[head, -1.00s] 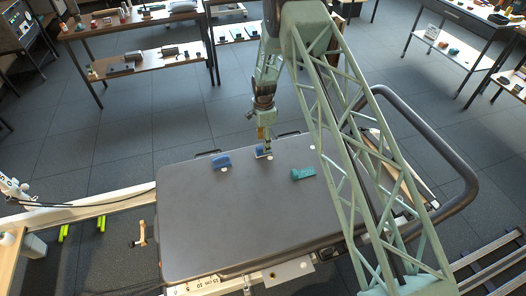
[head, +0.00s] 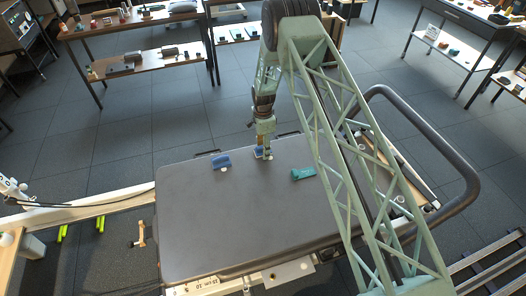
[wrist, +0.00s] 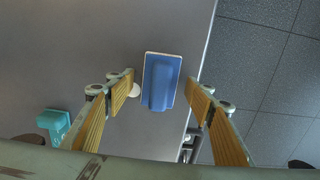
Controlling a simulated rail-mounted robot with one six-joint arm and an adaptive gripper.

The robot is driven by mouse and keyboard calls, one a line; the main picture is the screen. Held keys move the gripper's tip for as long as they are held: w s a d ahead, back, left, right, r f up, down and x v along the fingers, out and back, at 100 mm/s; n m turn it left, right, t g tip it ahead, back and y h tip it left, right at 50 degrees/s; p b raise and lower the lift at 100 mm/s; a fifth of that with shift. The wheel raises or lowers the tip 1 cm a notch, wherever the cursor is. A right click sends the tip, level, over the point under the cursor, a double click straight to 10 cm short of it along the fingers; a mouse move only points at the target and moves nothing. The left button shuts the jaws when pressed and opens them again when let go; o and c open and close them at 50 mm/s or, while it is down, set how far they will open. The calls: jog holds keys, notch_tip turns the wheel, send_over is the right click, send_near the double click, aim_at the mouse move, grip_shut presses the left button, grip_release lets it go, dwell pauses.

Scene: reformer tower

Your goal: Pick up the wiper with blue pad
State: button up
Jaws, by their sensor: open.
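A blue wiper with a pale rim (wrist: 162,82) lies on the grey padded top between my open fingers in the wrist view. In the head view the same blue wiper (head: 259,154) sits near the far edge, partly hidden by my gripper (head: 264,148). In the wrist view my gripper (wrist: 162,98) has its wooden-looking fingers apart on both sides of the wiper, with gaps showing.
A teal item (head: 303,174) lies to the right on the grey padded top (head: 230,220); it also shows in the wrist view (wrist: 54,124). A dark curved rail (head: 468,180) stands at the right. The front of the padded top is clear.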

jog(key=shift+c, duration=0.7)
jog(key=c, duration=0.8)
jog(key=shift+r, duration=0.15)
jog(key=shift+r+p, duration=0.4)
jog(key=shift+r, duration=1.2)
jog(key=s+d, duration=0.1)
jog(key=s, duration=0.4)
jog(key=s+d+r+p, duration=0.1)
jog(key=s, duration=0.4)
jog(key=s+d, duration=0.1)
jog(key=s, duration=0.4)
jog(key=shift+s+d+r+p, duration=0.2)
jog(key=shift+s+r+p, duration=0.05)
jog(key=shift+s+p, duration=0.1)
jog(key=shift+o, duration=0.3)
jog(key=shift+d, duration=0.1)
